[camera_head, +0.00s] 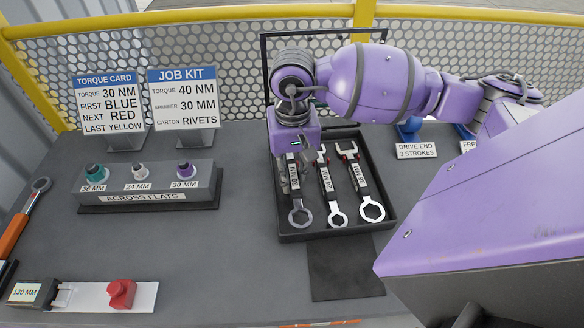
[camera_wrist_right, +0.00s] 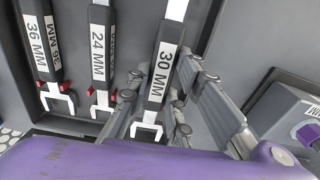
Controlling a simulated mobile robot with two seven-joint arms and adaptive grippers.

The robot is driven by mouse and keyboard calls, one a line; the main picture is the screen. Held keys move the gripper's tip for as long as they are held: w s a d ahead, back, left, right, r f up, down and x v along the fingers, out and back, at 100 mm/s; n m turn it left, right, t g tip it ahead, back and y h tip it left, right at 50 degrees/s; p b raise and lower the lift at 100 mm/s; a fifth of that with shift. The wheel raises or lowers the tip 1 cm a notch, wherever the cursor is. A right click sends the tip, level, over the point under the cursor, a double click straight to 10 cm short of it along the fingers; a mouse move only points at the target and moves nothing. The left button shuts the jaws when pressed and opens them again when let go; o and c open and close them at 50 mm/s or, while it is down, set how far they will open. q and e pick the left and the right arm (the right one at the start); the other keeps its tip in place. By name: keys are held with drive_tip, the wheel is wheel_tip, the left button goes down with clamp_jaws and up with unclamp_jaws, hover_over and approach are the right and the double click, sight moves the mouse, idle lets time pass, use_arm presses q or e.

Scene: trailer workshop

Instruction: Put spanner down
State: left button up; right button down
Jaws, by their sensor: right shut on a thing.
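My right gripper (camera_head: 290,172) comes down over the left slot of the black spanner tray (camera_head: 386,205). It is shut on the 30 MM spanner (camera_head: 299,214). In the right wrist view, the gripper's fingers (camera_wrist_right: 165,92) stand on both sides of that spanner's black labelled handle (camera_wrist_right: 158,78). The ring end points to the front of the tray. Whether the spanner touches the tray floor I cannot tell. Beside it lie the 24 MM spanner (camera_head: 337,217) and the 36 MM spanner (camera_head: 371,208). My left gripper is not in view.
A socket block (camera_head: 150,197) with three sockets stands to the left. Behind it are the torque card (camera_head: 108,101) and the job kit card (camera_head: 183,100). A dark mat (camera_head: 345,272) lies in front of the tray. A red block (camera_head: 121,293) sits on a white plate at front left.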

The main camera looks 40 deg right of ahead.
sight(293, 174)
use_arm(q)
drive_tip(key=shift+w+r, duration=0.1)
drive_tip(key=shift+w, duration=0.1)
use_arm(e)
drive_tip(key=c, duration=1.6)
unclamp_jaws()
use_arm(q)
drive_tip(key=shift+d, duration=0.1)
use_arm(e)
drive_tip(key=shift+o, duration=0.2)
drive_tip(key=shift+r, duration=0.15)
drive_tip(key=shift+r+p, duration=0.3)
drive_tip(key=shift+r, duration=0.05)
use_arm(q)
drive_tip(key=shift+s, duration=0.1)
use_arm(e)
wheel_tip(293, 174, up, 12)
drive_tip(key=shift+r, duration=0.15)
